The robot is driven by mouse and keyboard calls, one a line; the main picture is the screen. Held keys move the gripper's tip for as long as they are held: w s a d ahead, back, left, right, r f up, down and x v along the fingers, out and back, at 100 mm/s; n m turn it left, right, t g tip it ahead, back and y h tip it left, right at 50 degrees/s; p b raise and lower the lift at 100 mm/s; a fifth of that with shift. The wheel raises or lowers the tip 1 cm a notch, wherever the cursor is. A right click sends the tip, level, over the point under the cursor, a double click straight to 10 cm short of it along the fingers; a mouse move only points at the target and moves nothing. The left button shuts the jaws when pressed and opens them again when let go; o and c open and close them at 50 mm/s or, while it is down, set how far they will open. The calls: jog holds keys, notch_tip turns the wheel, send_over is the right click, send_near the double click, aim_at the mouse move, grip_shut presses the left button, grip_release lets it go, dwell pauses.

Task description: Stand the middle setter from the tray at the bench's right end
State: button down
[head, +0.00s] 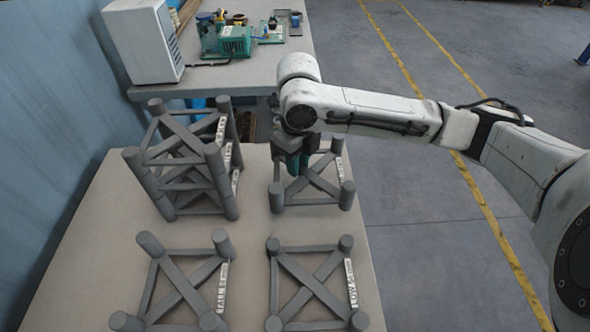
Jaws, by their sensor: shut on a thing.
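A grey square setter (347,195) with corner posts, crossed braces and a pale label strip is at the back right of the beige bench top (250,215). My gripper (298,166) reaches down into it from above and is shut on it, near its left back part. The gripper and wrist hide its back left corner. I cannot tell whether its feet touch the bench. Similar setters form a stack (213,160) to its left. Two more lie in front, one at the front left (168,285) and one at the front right (312,282). I see no clear tray.
Behind is a grey table (250,72) with a white box-shaped unit (143,42) and a green device (226,42). A blue wall (50,110) bounds the left. Floor with yellow lines lies to the right. Bare bench shows between the setters.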

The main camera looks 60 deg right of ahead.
jog(key=shift+w+d+f, duration=0.3)
jog(key=shift+w+f, duration=0.25)
jog(key=shift+f, duration=1.75)
jog(key=shift+f, duration=0.1)
jog(key=shift+f, duration=0.15)
jog(key=c, duration=0.9)
grip_release()
notch_tip(320, 180, up, 12)
jog(key=shift+r, duration=0.25)
